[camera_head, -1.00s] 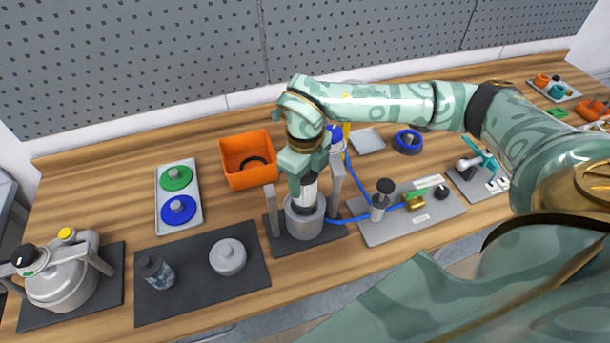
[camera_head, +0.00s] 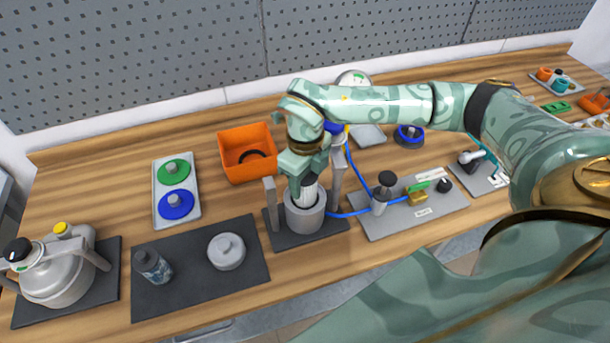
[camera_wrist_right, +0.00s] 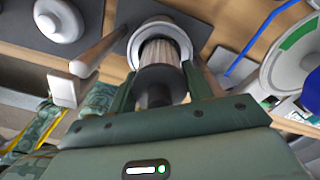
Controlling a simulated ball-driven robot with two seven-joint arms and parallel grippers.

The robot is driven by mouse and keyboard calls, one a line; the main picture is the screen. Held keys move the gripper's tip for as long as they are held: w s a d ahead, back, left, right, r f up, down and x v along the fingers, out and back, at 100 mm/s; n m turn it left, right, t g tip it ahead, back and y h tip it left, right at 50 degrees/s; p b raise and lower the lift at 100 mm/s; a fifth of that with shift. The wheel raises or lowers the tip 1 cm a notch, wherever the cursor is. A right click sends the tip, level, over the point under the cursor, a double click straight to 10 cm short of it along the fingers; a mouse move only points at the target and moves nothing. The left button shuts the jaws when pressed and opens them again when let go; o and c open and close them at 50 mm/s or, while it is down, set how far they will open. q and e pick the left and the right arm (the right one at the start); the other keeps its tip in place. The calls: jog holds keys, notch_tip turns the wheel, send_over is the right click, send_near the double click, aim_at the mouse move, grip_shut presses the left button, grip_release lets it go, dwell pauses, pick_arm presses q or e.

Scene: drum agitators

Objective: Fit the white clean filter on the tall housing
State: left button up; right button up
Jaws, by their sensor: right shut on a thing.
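The white pleated filter (camera_head: 311,193) has a dark end cap (camera_wrist_right: 160,86), seen in the right wrist view. My right gripper (camera_head: 307,178) is shut on it at the cap end, pointing down. The tall housing (camera_head: 304,220) is a grey open-topped cylinder between two grey posts on a dark base. The filter's lower part is inside the housing's mouth, and its white pleats (camera_wrist_right: 164,52) still show above the rim (camera_wrist_right: 137,40). Whether the filter touches the bottom is hidden. My left gripper is not in view.
An orange bin (camera_head: 236,175) with a dark ring inside stands behind left. A tray (camera_head: 191,189) holds green and blue discs. A dark mat (camera_head: 200,281) holds a bottle (camera_head: 153,267) and a grey lid (camera_head: 226,251). A grey plate (camera_head: 437,207) with a blue hose (camera_head: 357,170) lies right.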

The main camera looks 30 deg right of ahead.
jog(key=shift+f+b, duration=0.55)
jog(key=shift+f, duration=0.5)
jog(key=shift+f, duration=0.25)
dwell(0.6)
jog(key=shift+f+b, duration=0.45)
jog(key=shift+f, duration=0.3)
dwell(0.4)
jog(key=o, duration=1.1)
notch_tip(320, 180, up, 16)
jog(key=shift+r+p, duration=0.2)
jog(key=shift+p, duration=0.3)
jog(key=shift+f, duration=0.1)
